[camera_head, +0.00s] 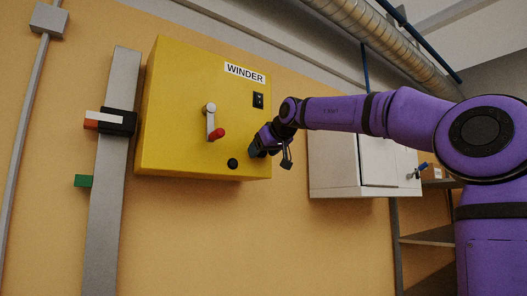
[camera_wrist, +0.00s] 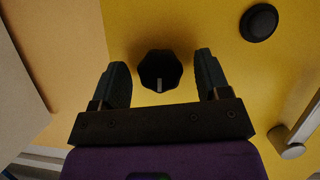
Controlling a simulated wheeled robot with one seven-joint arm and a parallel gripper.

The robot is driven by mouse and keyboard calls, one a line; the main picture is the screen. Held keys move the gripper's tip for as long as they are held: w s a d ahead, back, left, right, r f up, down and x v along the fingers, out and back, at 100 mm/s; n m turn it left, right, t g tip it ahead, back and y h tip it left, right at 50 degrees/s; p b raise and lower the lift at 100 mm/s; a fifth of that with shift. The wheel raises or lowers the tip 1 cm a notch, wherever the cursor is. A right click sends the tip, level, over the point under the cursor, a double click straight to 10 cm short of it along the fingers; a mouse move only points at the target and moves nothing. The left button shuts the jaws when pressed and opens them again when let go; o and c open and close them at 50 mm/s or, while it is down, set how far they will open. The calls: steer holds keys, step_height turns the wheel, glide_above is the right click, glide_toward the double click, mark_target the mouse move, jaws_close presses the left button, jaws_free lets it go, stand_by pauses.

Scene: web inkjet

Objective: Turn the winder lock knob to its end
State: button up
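The winder lock knob (camera_wrist: 160,70) is a small black faceted knob with a grey mark pointing down in the wrist view. It sits on the yellow WINDER box (camera_head: 180,110), near the box's edge. My gripper (camera_head: 256,149) is at the lower right part of that box in the head view, where it hides the knob. In the wrist view my gripper's two dark fingers are apart, one on each side of the knob. A visible gap lies between the knob and each finger.
A lever with a red grip (camera_head: 215,133) sticks out left of my gripper. A round black button (camera_head: 232,163) is close by at lower left. A black switch (camera_head: 258,100) is above. A white cabinet (camera_head: 335,165) stands to the right, behind my arm.

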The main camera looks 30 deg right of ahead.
steer(key=v, duration=1)
steer(key=shift+s+r, duration=0.2)
steer(key=shift+s, duration=0.15)
stand_by(0.6)
